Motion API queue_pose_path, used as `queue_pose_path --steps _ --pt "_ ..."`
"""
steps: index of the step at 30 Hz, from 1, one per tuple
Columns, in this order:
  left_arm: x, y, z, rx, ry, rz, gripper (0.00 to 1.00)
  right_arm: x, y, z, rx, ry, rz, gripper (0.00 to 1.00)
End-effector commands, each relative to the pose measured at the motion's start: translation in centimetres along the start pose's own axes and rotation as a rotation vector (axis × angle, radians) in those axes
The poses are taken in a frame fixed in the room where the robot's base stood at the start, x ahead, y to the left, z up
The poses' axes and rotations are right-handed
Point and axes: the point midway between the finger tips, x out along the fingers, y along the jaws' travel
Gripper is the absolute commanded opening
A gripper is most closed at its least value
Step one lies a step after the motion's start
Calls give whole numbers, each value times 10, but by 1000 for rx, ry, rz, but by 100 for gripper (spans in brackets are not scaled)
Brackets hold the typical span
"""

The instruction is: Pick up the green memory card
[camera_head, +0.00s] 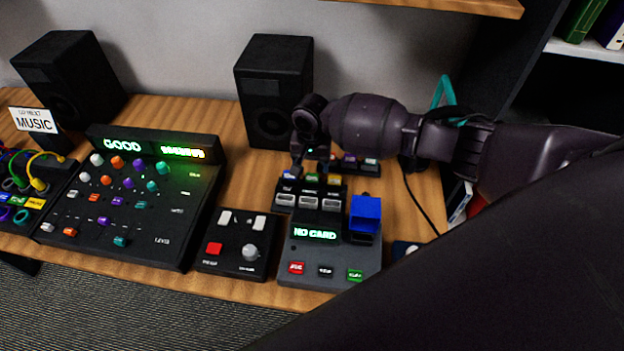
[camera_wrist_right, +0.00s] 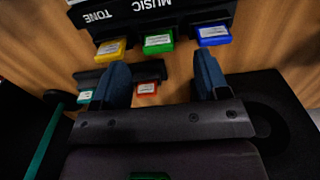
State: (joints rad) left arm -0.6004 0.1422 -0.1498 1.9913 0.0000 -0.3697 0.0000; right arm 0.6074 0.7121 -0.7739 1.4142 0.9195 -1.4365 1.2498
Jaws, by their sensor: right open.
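The green memory card (camera_wrist_right: 158,43) sits in a black holder between a yellow card (camera_wrist_right: 110,48) and a blue card (camera_wrist_right: 213,35). It has a white label and is near the top middle of the right wrist view. My right gripper (camera_wrist_right: 161,64) is open and empty. Its two blue-grey fingers lie to either side of the green card's line, with the card ahead of them and apart from both. In the head view my right gripper (camera_head: 309,160) hangs over the card rack (camera_head: 310,203). The green card is too small there to make out well. My left gripper is not in view.
A card reader (camera_head: 325,262) reading "NO CARD", with a blue block (camera_head: 366,211), stands in front of the rack. A small button box (camera_head: 237,243) and a mixer panel (camera_head: 135,200) are to the left. A speaker (camera_head: 273,90) stands behind.

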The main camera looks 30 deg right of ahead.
Motion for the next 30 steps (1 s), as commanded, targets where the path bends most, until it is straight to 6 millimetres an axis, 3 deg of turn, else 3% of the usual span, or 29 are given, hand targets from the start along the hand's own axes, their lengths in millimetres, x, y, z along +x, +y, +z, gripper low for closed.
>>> queue_pose_path --steps 7,18,28,30 --pt "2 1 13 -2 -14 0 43 36 2 0 0 -3 1 68" --pt "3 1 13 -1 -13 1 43 42 2 -1 0 0 0 67" --pt "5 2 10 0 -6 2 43 42 2 -1 0 0 0 16" --pt "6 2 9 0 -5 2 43 42 2 -1 0 0 0 15"
